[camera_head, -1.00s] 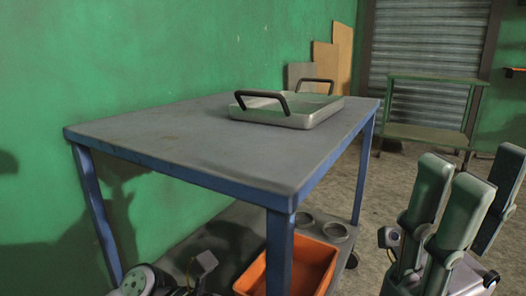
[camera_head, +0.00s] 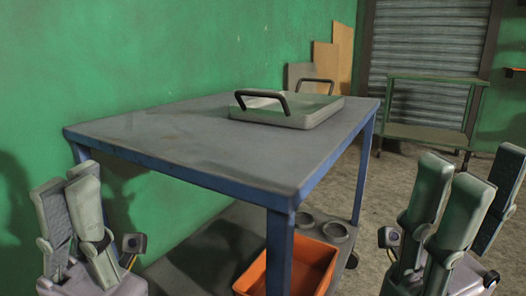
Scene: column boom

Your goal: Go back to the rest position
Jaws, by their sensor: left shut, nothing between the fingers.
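My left gripper (camera_head: 68,205) stands at the lower left, in front of the near left leg of the workbench. Its fingers point up, close together, with nothing between them. My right gripper (camera_head: 468,175) stands at the lower right, to the right of the bench. Its fingers point up, spread apart and empty. Both grippers look clear of the bench.
The blue-framed workbench (camera_head: 190,137) fills the middle. A grey metal tray (camera_head: 310,113) with two black handles lies on its top. An orange bin (camera_head: 312,262) and two grey rings (camera_head: 335,232) sit on the lower shelf. A green wall stands left; a green-framed table (camera_head: 425,132) stands behind.

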